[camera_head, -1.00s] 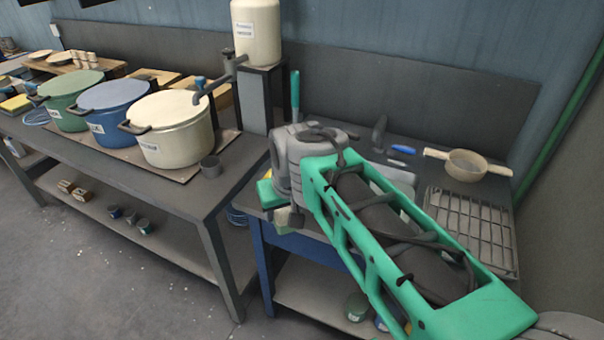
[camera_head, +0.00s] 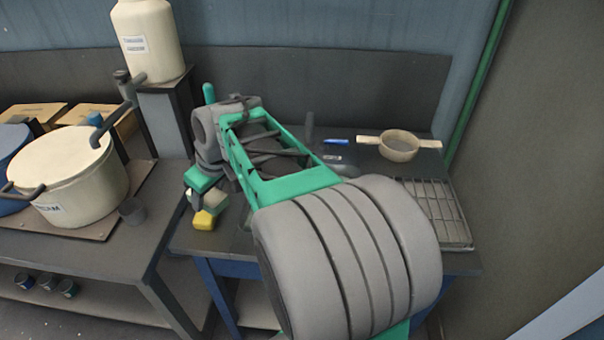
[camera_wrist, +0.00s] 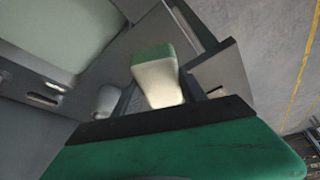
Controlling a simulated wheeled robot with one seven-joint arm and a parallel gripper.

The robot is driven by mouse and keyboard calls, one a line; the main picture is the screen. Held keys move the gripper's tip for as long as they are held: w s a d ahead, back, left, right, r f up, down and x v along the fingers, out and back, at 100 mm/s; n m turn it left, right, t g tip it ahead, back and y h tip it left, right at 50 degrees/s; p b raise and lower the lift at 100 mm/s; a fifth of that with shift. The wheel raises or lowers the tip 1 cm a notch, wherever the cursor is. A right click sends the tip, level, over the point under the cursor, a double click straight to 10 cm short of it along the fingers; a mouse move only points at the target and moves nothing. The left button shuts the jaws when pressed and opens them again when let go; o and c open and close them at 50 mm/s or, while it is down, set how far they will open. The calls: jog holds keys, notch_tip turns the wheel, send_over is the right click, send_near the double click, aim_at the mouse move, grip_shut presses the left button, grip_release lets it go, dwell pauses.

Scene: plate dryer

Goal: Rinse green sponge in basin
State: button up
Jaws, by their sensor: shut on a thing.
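My gripper (camera_head: 204,199) is at the left end of the right-hand table, low near its edge. It is shut on the green sponge (camera_wrist: 157,76), a block with a green top and a cream body in the wrist view. In the head view the sponge is small and partly hidden by the gripper. A yellow block (camera_head: 205,220) shows just below the gripper; I cannot tell whether they touch.
A white tank (camera_head: 148,40) stands on a dark stand behind the pot. A grey cup (camera_head: 132,211) stands between the pot and my gripper. A strainer (camera_head: 400,146), a blue-handled tool (camera_head: 336,141) and a wire rack (camera_head: 437,212) are on the right-hand table.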

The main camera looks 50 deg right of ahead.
jog(key=s+d+f+n+y+p, duration=0.1)
jog(key=s+d+f+n, duration=0.15)
jog(key=d, duration=0.65)
jog(key=s+d+f+n, duration=0.1)
jog(key=s+d+f, duration=0.15)
jog(key=d, duration=0.55)
jog(key=s+d+f+n+y+p, duration=0.1)
jog(key=s+d+f+n, duration=0.15)
jog(key=d, duration=0.65)
jog(key=shift+m+g, duration=0.3)
jog(key=shift+g, duration=0.1)
jog(key=f+b, duration=0.4)
jog(key=f, duration=0.1)
jog(key=f+b, duration=0.4)
jog(key=f, duration=0.1)
jog(key=w+f+b, duration=0.1)
jog(key=f+b, duration=0.3)
jog(key=f, duration=0.1)
jog(key=shift+a+f, duration=0.1)
jog(key=shift+f, duration=0.3)
jog(key=shift+r, duration=0.1)
